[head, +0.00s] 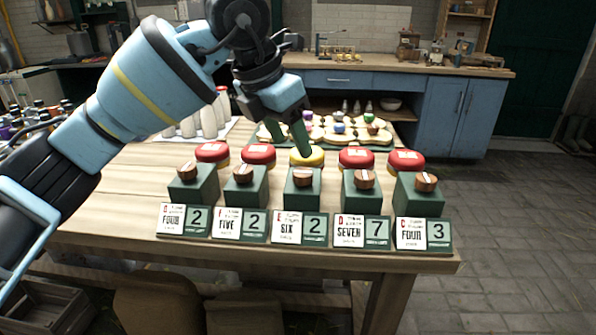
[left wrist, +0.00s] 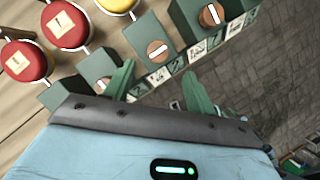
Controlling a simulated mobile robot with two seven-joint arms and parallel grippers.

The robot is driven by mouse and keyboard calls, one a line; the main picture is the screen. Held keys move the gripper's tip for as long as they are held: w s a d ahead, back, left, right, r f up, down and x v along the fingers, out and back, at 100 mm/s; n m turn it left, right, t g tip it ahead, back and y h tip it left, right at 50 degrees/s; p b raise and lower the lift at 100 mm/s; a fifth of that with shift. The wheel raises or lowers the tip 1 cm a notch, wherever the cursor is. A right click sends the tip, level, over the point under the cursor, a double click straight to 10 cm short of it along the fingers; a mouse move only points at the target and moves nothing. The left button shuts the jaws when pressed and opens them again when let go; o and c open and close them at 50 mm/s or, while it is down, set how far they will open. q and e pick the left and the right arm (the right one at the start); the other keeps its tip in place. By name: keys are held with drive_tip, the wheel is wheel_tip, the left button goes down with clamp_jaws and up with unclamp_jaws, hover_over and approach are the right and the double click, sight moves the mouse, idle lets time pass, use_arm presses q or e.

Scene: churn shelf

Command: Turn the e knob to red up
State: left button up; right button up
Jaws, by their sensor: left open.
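The middle box (head: 302,200), with the card that reads E and SIX, carries a round wooden knob (head: 303,178) with a white pointer line. In the left wrist view this knob (left wrist: 158,51) lies just beyond the fingertips, roughly between them. A yellow button (head: 313,157) stands behind the box, and it also shows in the left wrist view (left wrist: 118,4). My left gripper (head: 291,147) is open and empty, with green fingers pointing down near the yellow button. It also shows in the left wrist view (left wrist: 160,82). My right gripper is not in view.
Similar boxes with knobs flank the middle one, such as the left neighbour (head: 246,190) and right neighbour (head: 362,195). Red buttons (head: 356,158) stand behind them. White bottles (head: 208,122) and a board of small coloured pieces (head: 345,130) are further back on the wooden table (head: 120,195).

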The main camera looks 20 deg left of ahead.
sight(303, 172)
use_arm(q)
drive_tip(key=shift+b+x, duration=0.4)
drive_tip(key=shift+x, duration=3.4)
drive_tip(key=shift+w, duration=0.1)
